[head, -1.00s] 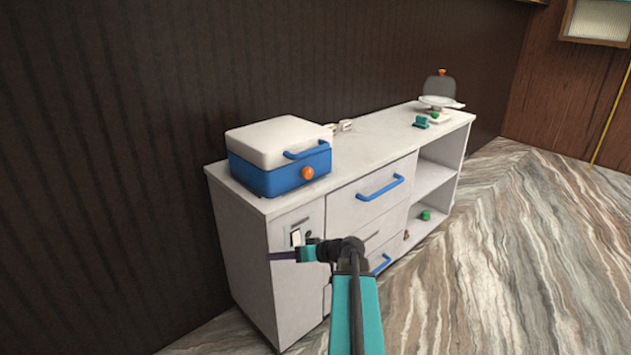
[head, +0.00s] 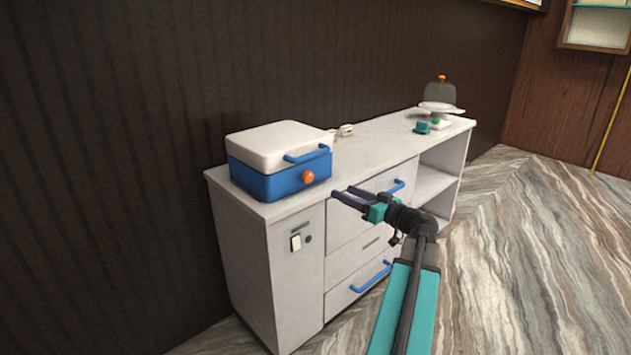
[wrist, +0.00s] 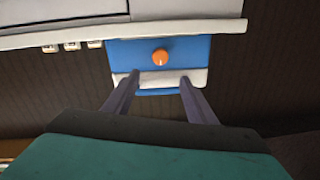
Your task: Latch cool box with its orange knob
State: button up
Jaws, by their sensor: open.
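The cool box (head: 265,182) has a blue body and a white lid with a blue handle. It sits on the left end of the white counter, and its lid looks closed. Its orange knob (head: 308,176) is on the front face, toward the right. In the wrist view, which shows the scene upside down, the knob (wrist: 160,57) lies ahead between the finger lines. My gripper (head: 341,195) is open and empty, in front of the counter, right of the knob and slightly lower. It is apart from the box. The fingers also show in the wrist view (wrist: 160,80).
The white counter (head: 378,150) has drawers with blue handles (head: 372,278) and open shelves at right. A switch panel (head: 296,242) is on its left front. A domed stand (head: 440,95) and small teal item (head: 422,128) sit at the far end. Marble-patterned floor lies open at right.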

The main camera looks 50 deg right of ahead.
aim_at(310, 177)
jog(key=shift+w, duration=0.15)
jog(key=w+p, duration=0.1)
jog(key=w, duration=1.2)
jog(key=shift+w, duration=0.3)
jog(key=c, duration=1.1)
